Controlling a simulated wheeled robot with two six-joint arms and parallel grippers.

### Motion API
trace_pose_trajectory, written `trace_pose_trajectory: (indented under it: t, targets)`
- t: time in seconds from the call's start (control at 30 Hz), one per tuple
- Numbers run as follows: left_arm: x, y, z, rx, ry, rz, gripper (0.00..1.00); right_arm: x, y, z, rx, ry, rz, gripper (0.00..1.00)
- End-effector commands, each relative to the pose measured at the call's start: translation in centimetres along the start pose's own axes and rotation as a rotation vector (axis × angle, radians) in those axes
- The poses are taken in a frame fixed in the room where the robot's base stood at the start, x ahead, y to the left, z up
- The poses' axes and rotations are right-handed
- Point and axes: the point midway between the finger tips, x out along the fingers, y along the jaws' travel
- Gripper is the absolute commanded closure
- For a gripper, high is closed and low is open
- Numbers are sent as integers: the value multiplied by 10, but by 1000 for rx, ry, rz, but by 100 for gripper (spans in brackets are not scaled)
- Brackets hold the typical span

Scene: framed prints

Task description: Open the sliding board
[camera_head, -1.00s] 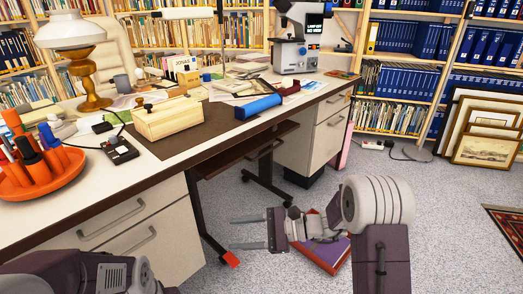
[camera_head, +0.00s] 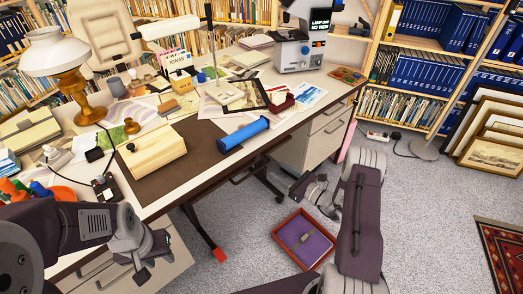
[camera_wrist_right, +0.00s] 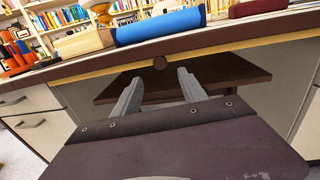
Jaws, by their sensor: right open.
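The sliding board shows in the right wrist view as a thin, light wooden strip (camera_wrist_right: 105,72) just under the desk top's dark front edge. A round brown knob (camera_wrist_right: 160,63) sits on it. I see no clear gap showing the board pulled out. My right gripper (camera_wrist_right: 157,76) is open and empty, its two fingers pointing at the desk with the knob between their tips in the picture, apparently still apart from it. In the head view the right arm reaches in from the lower right, its fingers hard to make out. My left gripper (camera_head: 150,257) hangs before the left drawers, its jaws unclear.
The desk top holds a wooden box (camera_head: 155,157), a blue roll (camera_head: 243,134) and a lamp (camera_head: 72,90). A red tray (camera_head: 305,240) lies on the floor near my right arm. Framed prints (camera_head: 490,140) lean at right.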

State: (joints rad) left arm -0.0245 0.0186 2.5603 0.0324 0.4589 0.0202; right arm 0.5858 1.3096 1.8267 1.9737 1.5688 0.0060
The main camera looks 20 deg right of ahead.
Motion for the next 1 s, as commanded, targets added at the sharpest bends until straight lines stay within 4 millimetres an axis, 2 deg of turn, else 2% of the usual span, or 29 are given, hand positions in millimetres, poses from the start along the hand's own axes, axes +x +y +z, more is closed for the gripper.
trace_pose_trajectory:
  t: [0.17,0.4,0.53,0.67,0.9,1.0]
  targets:
    - [5,0,0,0,0,0,64,11,1,-3,-3,0,3,50]
    - [14,0,2,0,0,0,64,61,2,-4,-4,-1,6,50]
    - [18,0,2,0,0,0,64,81,1,-3,-2,0,4,50]
    - [18,0,2,0,0,0,64,90,1,-2,-2,-1,2,50]
    - [18,0,2,0,0,0,64,91,0,-1,-1,0,2,50]
    - [18,0,2,0,0,0,64,91,0,-1,-1,0,2,78]
